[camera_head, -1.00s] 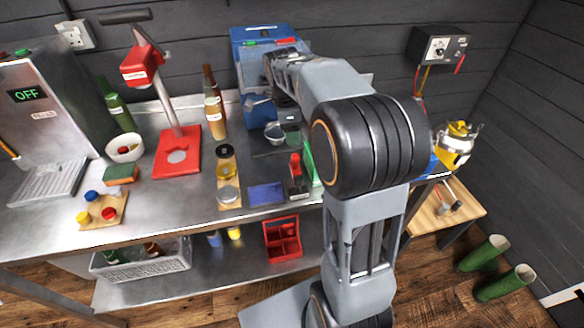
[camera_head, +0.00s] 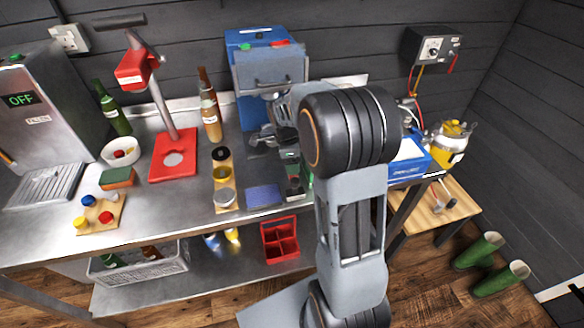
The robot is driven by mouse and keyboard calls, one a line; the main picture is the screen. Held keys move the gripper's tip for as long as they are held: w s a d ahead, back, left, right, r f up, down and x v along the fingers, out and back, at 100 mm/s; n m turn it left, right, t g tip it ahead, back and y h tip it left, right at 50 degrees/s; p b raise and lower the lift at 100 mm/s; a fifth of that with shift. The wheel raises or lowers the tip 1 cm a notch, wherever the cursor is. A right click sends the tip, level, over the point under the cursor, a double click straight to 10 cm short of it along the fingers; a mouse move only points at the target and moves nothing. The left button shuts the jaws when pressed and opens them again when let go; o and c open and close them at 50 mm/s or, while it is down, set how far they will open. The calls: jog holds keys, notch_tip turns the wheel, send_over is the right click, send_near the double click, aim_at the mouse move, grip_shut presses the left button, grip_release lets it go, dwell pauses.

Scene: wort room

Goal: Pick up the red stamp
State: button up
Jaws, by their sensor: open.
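The red stamp stands at the front edge of the steel bench, just right of the blue pad (camera_head: 263,196). Its dark lower part (camera_head: 294,188) shows, with a pale label; its red upper part is hardly visible now. My gripper (camera_head: 268,140) is open above the bench, behind and a little left of the stamp. My wrist and arm cover part of the area to the right, and the gap between the fingers is hard to make out.
A blue box (camera_head: 247,60) stands behind my gripper. A wooden tray with jars (camera_head: 224,180) is left of the pad. A red press (camera_head: 173,155) and bottles (camera_head: 210,118) stand further left. A red crate (camera_head: 280,240) sits on the lower shelf.

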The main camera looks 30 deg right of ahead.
jog(key=shift+f, duration=0.5)
jog(key=shift+c, duration=0.3)
jog(key=c, duration=0.9)
